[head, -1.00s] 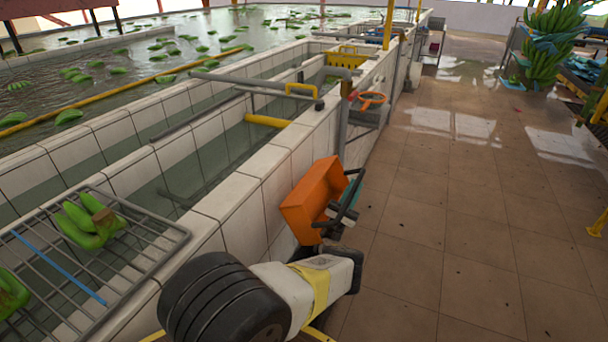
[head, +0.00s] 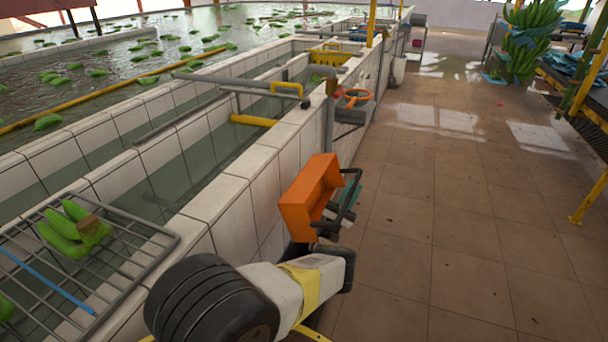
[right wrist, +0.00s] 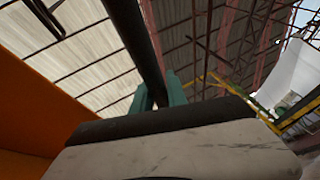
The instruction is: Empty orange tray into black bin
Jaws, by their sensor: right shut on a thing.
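The orange tray (head: 311,196) is held up in the air beside the white tiled tank wall, steeply tilted. A dark bar handle (head: 352,193) stands out from its right side. My right gripper (head: 342,208) is at that side, shut on the handle. In the right wrist view, the teal fingers (right wrist: 160,96) close on the dark bar (right wrist: 138,45), and the orange tray (right wrist: 42,98) fills the left side. I cannot tell what the tray holds. No black bin can be made out. My left gripper is out of view.
A wire rack (head: 105,275) with green bananas (head: 75,230) is at lower left, by the water tanks. An orange wheel handle (head: 357,96) sits by the tank wall ahead. The tiled floor (head: 440,220) on the right is open. A yellow-legged table stands far right.

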